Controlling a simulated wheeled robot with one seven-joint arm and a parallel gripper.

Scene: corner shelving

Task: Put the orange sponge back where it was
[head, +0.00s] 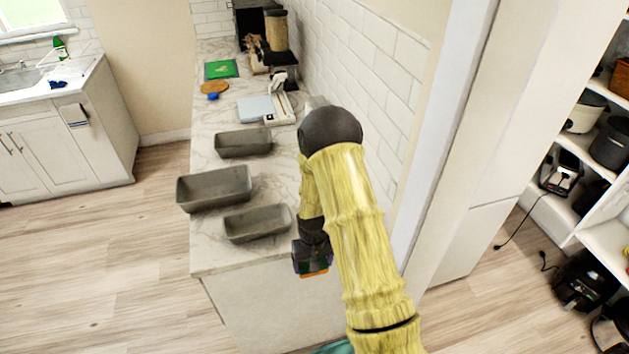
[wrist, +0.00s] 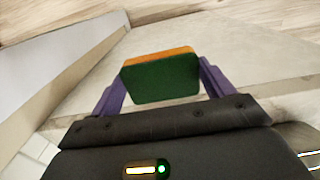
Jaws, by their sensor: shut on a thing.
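The orange sponge (wrist: 160,80) is held between the two purple fingers of my gripper (wrist: 162,76) in the wrist view. Its dark green face is toward the wrist camera and its orange layer shows along the top edge. In the head view my gripper (head: 312,258) hangs beside the near end of the marble counter (head: 215,258), pointing down. A strip of the sponge's orange (head: 316,273) shows at its lower end. My arm covers part of the counter's right side. I cannot tell where the sponge was before.
Three grey loaf pans, a near one (head: 257,223), a left one (head: 214,188) and a far one (head: 243,143), stand on the counter. A white scale-like device (head: 280,104) and a green board (head: 221,69) lie farther back. A tiled wall (head: 375,62) and shelves (head: 612,185) are to the right.

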